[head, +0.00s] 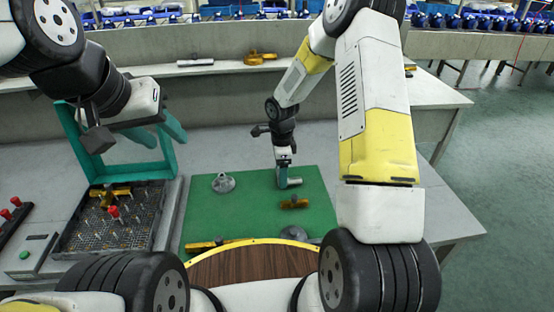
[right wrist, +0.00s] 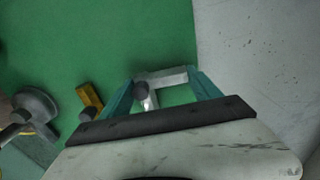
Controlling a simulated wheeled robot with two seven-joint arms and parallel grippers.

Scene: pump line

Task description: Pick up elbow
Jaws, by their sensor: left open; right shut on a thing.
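The elbow, a silver bent pipe piece (right wrist: 168,77), sits between the teal fingers of my right gripper (right wrist: 163,88) in the right wrist view. In the head view a silver end of the elbow (head: 295,182) shows just right of the teal fingers of my right gripper (head: 284,181). That gripper is shut on it, low over the green mat (head: 250,205); I cannot tell whether the elbow still touches the mat. My left gripper (head: 158,133) is open and empty, high above the left bench by the teal frame.
A grey flanged part (head: 223,184), a short brass part (head: 294,203) and a long brass part (head: 214,244) lie on the mat. A pegged tray (head: 72,246) with brass pieces stands left. A button box (head: 27,255) is at the far left.

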